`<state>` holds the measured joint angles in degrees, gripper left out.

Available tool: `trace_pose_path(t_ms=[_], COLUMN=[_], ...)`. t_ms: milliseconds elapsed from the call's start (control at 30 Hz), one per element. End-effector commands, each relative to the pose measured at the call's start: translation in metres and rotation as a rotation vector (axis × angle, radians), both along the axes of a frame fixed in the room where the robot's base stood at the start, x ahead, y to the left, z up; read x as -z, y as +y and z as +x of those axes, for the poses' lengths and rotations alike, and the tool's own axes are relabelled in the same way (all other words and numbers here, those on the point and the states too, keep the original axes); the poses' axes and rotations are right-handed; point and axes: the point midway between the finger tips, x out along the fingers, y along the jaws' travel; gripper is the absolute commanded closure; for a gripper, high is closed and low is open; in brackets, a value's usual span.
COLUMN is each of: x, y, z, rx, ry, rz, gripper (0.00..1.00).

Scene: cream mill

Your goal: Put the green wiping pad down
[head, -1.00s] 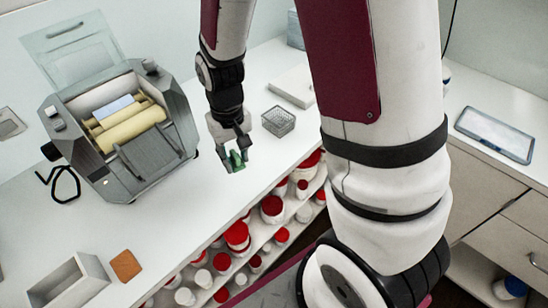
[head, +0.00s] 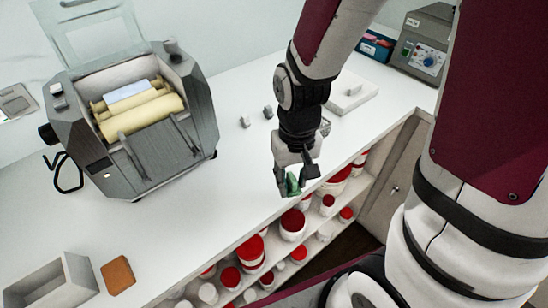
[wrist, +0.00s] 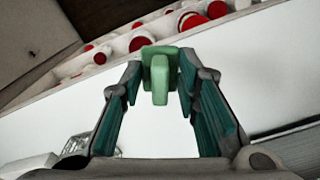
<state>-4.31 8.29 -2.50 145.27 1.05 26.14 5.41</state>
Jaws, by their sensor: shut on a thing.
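The green wiping pad (head: 291,184) is between the fingertips of my gripper (head: 296,183). In the wrist view the pad (wrist: 159,68) shows as a light green block with a raised middle part, and the fingers of my gripper (wrist: 160,80) are shut on it from both sides. In the head view the gripper points down near the front edge of the white worktop (head: 225,185). The pad's height over the worktop is hard to tell. The fingers hide part of the pad.
A grey mill (head: 135,125) with cream rollers stands at left. A grey open box (head: 70,280) and a brown square (head: 118,275) lie at front left. Red-lidded jars (head: 250,250) fill shelves below the worktop edge. A wire basket (head: 325,126) is partly behind my gripper.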

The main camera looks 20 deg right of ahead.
Motion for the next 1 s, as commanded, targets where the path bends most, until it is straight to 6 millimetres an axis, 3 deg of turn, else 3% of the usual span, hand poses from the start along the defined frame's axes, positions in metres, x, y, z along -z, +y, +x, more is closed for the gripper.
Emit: trace_pose_path(t_ms=[300,800,1000], x=[0.003,0.011,0.014], y=[-0.002,-0.009,-0.010], z=[0.011,0.099,0.111], rx=[0.000,0.000,0.000], ry=[-0.001,0.000,0.001], rz=[-0.001,-0.001,-0.001], gripper=[0.97,0.97,0.97])
